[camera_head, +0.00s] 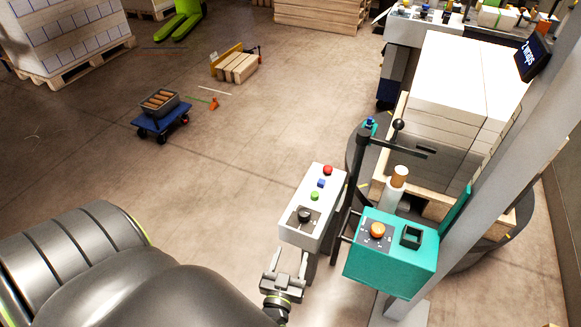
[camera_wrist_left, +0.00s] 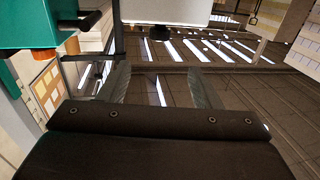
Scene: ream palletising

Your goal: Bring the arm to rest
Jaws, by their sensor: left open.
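My left arm comes in from the lower left of the head view. My left gripper (camera_head: 289,256) is open, with nothing seen between its fingers. It is just below the lower end of a white control box (camera_head: 316,228) with red, blue and green buttons and a black knob. In the left wrist view the two fingers of the gripper (camera_wrist_left: 160,88) stand apart, and the white box (camera_wrist_left: 165,10) shows beyond them at the top. Whether the fingers touch the box cannot be told. My right gripper is not in view.
A teal box (camera_head: 388,268) with an orange knob stands right of the white box, beside a grey post (camera_head: 495,160). Behind is a pallet stacked with white reams (camera_head: 455,75). A blue cart (camera_head: 163,124) stands far left. The floor between is mostly clear.

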